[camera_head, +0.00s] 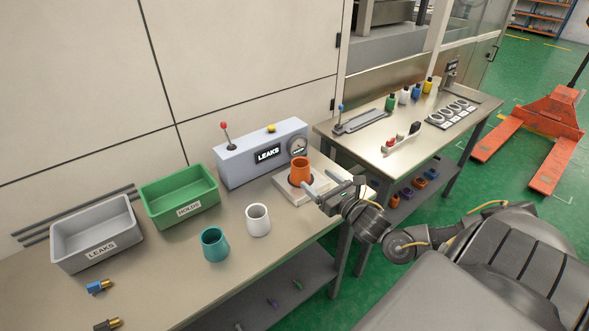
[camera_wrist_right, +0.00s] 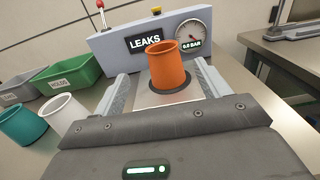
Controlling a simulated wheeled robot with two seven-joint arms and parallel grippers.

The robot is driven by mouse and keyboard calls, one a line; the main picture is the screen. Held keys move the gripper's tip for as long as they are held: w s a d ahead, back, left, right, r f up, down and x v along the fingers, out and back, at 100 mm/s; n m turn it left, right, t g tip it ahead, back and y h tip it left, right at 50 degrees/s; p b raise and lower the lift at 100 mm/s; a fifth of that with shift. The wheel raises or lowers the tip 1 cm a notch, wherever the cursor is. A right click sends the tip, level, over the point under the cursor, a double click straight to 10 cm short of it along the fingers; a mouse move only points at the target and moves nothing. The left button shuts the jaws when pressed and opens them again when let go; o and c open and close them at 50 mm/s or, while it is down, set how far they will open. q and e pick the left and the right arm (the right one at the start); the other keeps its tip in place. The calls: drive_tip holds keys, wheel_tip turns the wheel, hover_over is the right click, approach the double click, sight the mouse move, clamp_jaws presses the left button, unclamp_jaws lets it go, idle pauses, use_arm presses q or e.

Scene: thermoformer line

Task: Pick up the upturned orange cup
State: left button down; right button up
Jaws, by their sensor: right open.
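The orange cup (camera_head: 300,172) stands on the round dark pad of the pale test plate (camera_head: 292,202), in front of the grey LEAKS box. Its upper end shows a rim around a recessed inside; I cannot tell for sure which end is up. It also shows in the right wrist view (camera_wrist_right: 168,72). My right gripper (camera_head: 316,182) is open and empty at the plate, close to the cup on its right side. In the right wrist view its two fingers (camera_wrist_right: 163,92) lie left and right of the cup, which is ahead between them. My left gripper is not in view.
The LEAKS box (camera_head: 262,153) with lever and gauge stands behind the cup. A white cup (camera_head: 258,221) and a teal cup (camera_head: 214,246) stand to the left. Green (camera_head: 180,197) and grey (camera_head: 97,233) bins are further left. A second table (camera_head: 385,160) is to the right.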

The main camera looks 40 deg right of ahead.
sight(306, 167)
drive_tip(key=shift+w+d+r, duration=0.1)
drive_tip(key=shift+w+r, duration=0.05)
drive_tip(key=shift+w, duration=0.3)
drive_tip(key=shift+w+d+r, duration=0.1)
drive_tip(key=shift+w, duration=0.35)
drive_tip(key=shift+w+d+f, duration=0.1)
drive_tip(key=shift+w, duration=0.5)
drive_tip(key=shift+w+d+f, duration=0.1)
drive_tip(key=shift+w, duration=0.5)
drive_tip(key=shift+w+p, duration=0.3)
drive_tip(key=w, duration=0.1)
drive_tip(key=w+p, duration=0.1)
drive_tip(key=w, duration=0.2)
drive_tip(key=shift+w+r, duration=0.25)
drive_tip(key=shift+w, duration=0.35)
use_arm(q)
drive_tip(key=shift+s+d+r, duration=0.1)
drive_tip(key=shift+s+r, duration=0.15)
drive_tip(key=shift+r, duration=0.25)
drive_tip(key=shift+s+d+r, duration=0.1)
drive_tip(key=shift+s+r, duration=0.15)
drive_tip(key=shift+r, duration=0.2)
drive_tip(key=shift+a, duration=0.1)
use_arm(e)
drive_tip(key=c, duration=1)
